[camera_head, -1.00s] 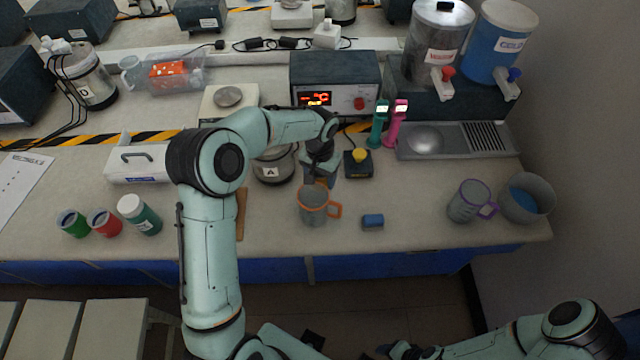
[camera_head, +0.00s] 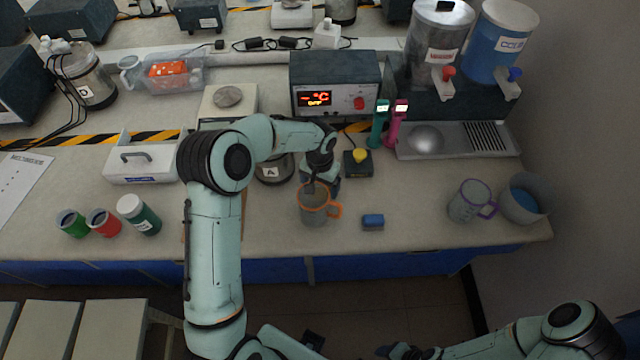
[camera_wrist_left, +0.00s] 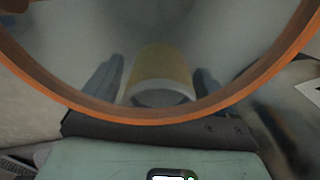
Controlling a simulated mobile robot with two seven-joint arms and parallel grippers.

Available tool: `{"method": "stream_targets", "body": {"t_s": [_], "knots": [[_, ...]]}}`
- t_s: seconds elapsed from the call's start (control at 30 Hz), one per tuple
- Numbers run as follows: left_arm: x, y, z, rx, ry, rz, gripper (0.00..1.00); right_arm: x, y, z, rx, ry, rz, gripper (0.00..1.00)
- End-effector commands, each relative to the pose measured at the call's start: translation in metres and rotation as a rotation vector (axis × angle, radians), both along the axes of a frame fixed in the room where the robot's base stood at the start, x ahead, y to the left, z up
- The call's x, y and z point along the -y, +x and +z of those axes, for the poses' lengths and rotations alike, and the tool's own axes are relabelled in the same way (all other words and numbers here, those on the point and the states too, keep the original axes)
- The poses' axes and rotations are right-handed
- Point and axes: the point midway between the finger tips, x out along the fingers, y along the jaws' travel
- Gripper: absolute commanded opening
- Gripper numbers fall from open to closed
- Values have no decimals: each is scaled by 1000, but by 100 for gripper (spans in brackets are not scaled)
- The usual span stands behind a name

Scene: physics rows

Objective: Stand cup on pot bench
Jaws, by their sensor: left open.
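A grey cup with an orange rim and handle (camera_head: 313,207) stands upright near the front of the bench top in the head view, its handle to the right. My left gripper (camera_head: 317,186) is open at the cup's back edge, reaching down over the rim. In the left wrist view the orange rim (camera_wrist_left: 150,117) arcs close across the picture. Both left fingers (camera_wrist_left: 160,85) show inside its outline with a yellowish shape between them that I cannot identify. I cannot tell whether they touch the cup. No part is clearly recognisable as the pot bench. My right gripper (camera_head: 400,350) is dark and small at the bottom edge.
A blue block (camera_head: 373,222) lies right of the cup. A purple-rimmed cup (camera_head: 470,202) and a grey bowl (camera_head: 541,207) stand at the right. Pot A (camera_head: 272,172) and a yellow-button box (camera_head: 357,165) are behind. Several jars (camera_head: 138,214) stand left.

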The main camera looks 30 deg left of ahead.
Motion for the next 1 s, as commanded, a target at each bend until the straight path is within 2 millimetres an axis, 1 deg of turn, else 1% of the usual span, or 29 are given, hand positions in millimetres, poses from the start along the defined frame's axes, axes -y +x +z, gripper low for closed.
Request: {"method": "stream_targets", "body": {"t_s": [0.07, 0.17, 0.27, 0.5, 0.6, 0.7, 0.83, 1.0], "knots": [[0, 0, 1, 0, 0, 0, 88, 0, 1, 1, 1, 0, 0, 58], [0, 1, 8, 3, 0, 0, 88, 0, 2, 3, 2, 0, 0, 58], [0, 1, 23, 5, 1, 1, 88, 0, 3, 4, 3, 0, 0, 58], [0, 2, 76, 7, 0, 1, 88, 0, 5, 7, 6, 0, 0, 58], [0, 1, 95, 5, 1, -1, 88, 0, 7, 9, 8, 0, 0, 58], [0, 1, 110, 3, 1, 0, 88, 0, 8, 11, 9, 0, 0, 58], [0, 0, 121, 1, 0, 1, 88, 0, 9, 12, 10, 0, 0, 58], [0, 0, 124, 0, 0, 0, 88, 0, 9, 12, 10, 0, 0, 58]]}}
